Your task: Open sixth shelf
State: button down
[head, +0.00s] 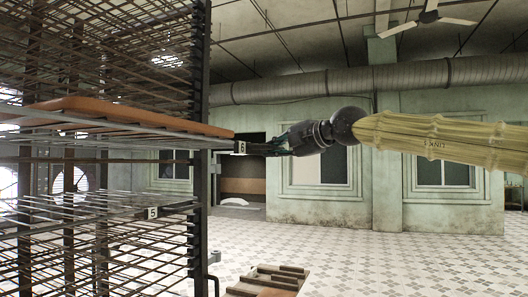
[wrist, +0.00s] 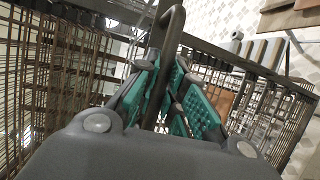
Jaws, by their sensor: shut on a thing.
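The sixth shelf (head: 218,142) is a metal wire frame with a small white "6" label (head: 241,147) at its right end. An orange-brown curved board (head: 140,112) lies on it. This shelf reaches farther right than the shelf labelled 5, past the dark rack post. My gripper (head: 275,148) is at the shelf's right end, just beside the label. In the wrist view, a dark looped bar (wrist: 176,28) runs between the teal finger pads of my gripper (wrist: 172,95), which is shut on it. The pads hide part of the bar.
The rack (head: 200,230) of stacked wire shelves fills the left side. The fifth shelf (head: 100,220) sits below, with its "5" label (head: 152,213). A low brown wooden stack (head: 268,281) stands on the floor at bottom centre. The tiled floor (head: 400,262) to the right is clear.

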jog(key=d, duration=0.1)
jog(key=s+d, duration=0.1)
jog(key=shift+d+f, duration=0.1)
jog(key=shift+d, duration=0.25)
jog(key=c, duration=1.5)
grip_release()
jog(key=v, duration=1.2)
